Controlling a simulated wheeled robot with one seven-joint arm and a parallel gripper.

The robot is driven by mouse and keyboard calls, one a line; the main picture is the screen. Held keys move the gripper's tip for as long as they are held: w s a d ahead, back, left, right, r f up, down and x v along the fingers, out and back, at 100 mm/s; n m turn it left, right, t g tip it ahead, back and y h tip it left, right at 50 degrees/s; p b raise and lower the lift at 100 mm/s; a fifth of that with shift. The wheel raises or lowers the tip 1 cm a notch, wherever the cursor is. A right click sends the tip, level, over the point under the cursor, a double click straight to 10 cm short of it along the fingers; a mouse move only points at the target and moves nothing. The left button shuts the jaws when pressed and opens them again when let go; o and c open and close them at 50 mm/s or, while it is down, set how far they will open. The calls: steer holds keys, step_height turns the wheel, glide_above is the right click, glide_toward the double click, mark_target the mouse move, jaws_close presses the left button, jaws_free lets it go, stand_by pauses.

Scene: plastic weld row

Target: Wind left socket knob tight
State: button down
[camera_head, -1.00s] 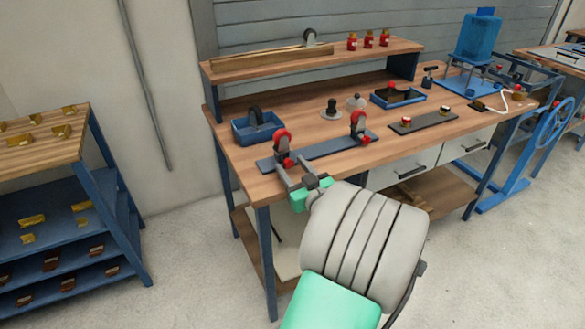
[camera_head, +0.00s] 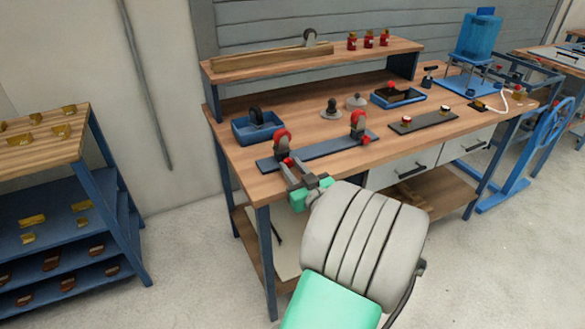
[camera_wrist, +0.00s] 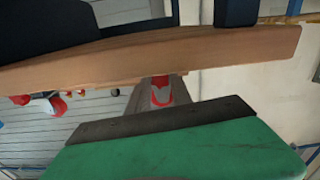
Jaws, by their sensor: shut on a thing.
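The left socket (camera_head: 282,140), dark with a red ring, stands at the left end of a dark blue bar on the workbench. Its small red knob (camera_head: 288,161) sticks out towards the front. My gripper (camera_head: 292,164) comes from the front with its grey fingers shut on this knob. In the wrist view the red knob (camera_wrist: 161,91) shows beyond my gripper's green body, at the finger. The finger hides part of it. The right socket (camera_head: 357,122) stands at the bar's other end with its own red knob (camera_head: 366,140), untouched.
The blue bar (camera_head: 320,149) lies along the workbench's (camera_head: 240,165) front edge. A blue tray (camera_head: 245,133) with a dark roller stands behind the left socket. A dark plate (camera_head: 425,123) with two knobs lies to the right. Room in front of the bench is clear.

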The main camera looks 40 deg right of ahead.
steer(key=shift+m, duration=2.9)
steer(key=c, duration=1.1)
jaws_free()
steer(key=shift+c, duration=0.2)
steer(key=shift+s, duration=0.15)
steer(key=v, duration=0.7)
steer(key=shift+s, duration=0.3)
steer(key=shift+a, duration=0.15)
